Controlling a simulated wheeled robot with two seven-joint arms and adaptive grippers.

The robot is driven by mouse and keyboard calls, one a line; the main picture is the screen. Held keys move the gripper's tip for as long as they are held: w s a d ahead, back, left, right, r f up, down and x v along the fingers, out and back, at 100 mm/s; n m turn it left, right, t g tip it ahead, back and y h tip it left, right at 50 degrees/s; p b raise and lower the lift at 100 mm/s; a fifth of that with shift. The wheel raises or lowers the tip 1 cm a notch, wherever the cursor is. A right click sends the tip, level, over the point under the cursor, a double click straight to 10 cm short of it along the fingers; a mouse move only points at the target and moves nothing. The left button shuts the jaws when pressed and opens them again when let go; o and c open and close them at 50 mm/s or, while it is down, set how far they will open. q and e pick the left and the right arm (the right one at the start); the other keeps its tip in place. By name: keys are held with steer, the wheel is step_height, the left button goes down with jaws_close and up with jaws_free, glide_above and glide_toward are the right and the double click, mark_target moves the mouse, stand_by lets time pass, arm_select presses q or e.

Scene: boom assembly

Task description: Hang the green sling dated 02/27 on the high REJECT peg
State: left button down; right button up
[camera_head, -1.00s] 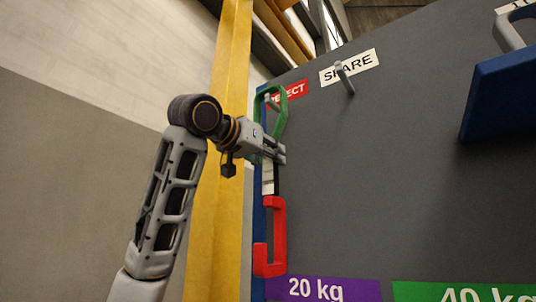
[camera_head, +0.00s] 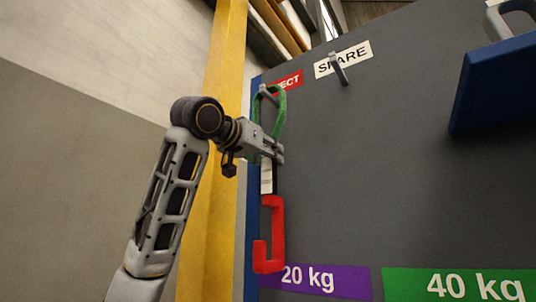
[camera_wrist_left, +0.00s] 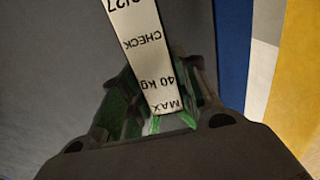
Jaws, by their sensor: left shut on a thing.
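My left gripper (camera_head: 279,154) is shut on the green sling (camera_head: 281,108), below its upper loop and in front of the grey board. The loop's top is at the high REJECT peg (camera_head: 265,91), under the partly covered red REJECT sign (camera_head: 290,82). The loop overlaps the peg; I cannot tell if it is around it or only in front. A white tag and a red hook (camera_head: 276,235) hang below the gripper. In the left wrist view the tag (camera_wrist_left: 148,55) reads upside down "2/27", "CHECK", "40 kg", "MAX", its top cut off. My right gripper is not in view.
A SPARE sign (camera_head: 342,58) with an empty peg (camera_head: 338,69) is to the right. A dark blue item (camera_head: 495,85) hangs at the upper right. The 20 kg (camera_head: 315,279) and 40 kg (camera_head: 460,284) labels are below. A yellow post (camera_head: 212,200) stands left of the board's blue edge.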

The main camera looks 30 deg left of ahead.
arm_select(q)
steer(key=shift+f, duration=0.25)
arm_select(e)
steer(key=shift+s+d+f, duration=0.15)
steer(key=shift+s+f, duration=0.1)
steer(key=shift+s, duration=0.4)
